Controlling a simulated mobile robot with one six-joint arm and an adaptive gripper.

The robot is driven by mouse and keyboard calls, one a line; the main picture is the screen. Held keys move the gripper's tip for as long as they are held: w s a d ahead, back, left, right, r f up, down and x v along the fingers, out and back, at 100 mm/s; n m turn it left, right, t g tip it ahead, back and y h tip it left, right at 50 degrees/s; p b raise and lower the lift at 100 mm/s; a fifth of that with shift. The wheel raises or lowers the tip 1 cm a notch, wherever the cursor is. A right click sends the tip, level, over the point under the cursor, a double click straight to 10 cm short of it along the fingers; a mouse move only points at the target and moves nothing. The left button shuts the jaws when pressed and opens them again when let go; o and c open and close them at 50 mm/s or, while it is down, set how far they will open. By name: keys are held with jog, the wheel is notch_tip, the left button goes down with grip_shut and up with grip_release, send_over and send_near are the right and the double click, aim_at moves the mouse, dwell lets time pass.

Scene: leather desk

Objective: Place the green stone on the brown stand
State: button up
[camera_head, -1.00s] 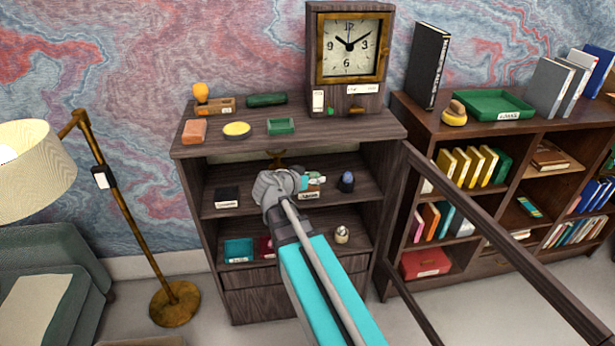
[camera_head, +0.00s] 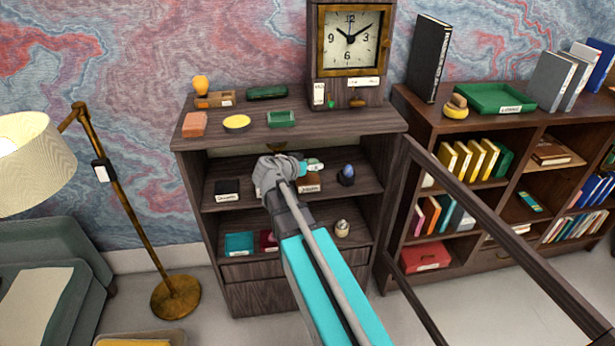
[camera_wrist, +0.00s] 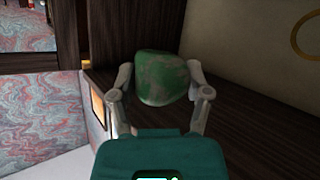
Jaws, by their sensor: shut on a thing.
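The green stone (camera_wrist: 162,78) is a rounded, mottled lump between the two grey fingers of my gripper (camera_wrist: 161,92) in the wrist view. My gripper (camera_head: 314,167) is shut on it. In the head view the gripper reaches into the middle shelf of the open cabinet, and the stone is too small there to make out clearly. A brown stand (camera_head: 310,185) with a white label on its front sits on that shelf, just below the gripper and partly hidden by my arm. The stand cannot be made out in the wrist view.
A dark blue egg-shaped stone (camera_head: 347,171) on a small base stands just right of the brown stand. A black labelled box (camera_head: 227,189) is at the shelf's left. The open cabinet door (camera_head: 480,235) reaches forward on the right. The shelf above is close over the gripper.

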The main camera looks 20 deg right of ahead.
jog(key=w+d+f+b, duration=0.2)
jog(key=w+f+b, duration=0.1)
jog(key=w, duration=0.3)
jog(key=b, duration=0.4)
send_over(307, 178)
jog(key=f, duration=0.4)
jog(key=shift+s+f, duration=0.25)
jog(key=shift+s, duration=0.15)
jog(key=shift+w+d+f+b, duration=0.1)
jog(key=shift+w+f+b, duration=0.4)
jog(key=shift+f+b, duration=0.2)
jog(key=shift+s+f+b, duration=0.15)
jog(key=shift+f+b, duration=1.1)
jog(key=shift+f, duration=0.05)
jog(key=shift+f, duration=0.15)
jog(key=o, duration=1.2)
jog(key=shift+o, duration=0.2)
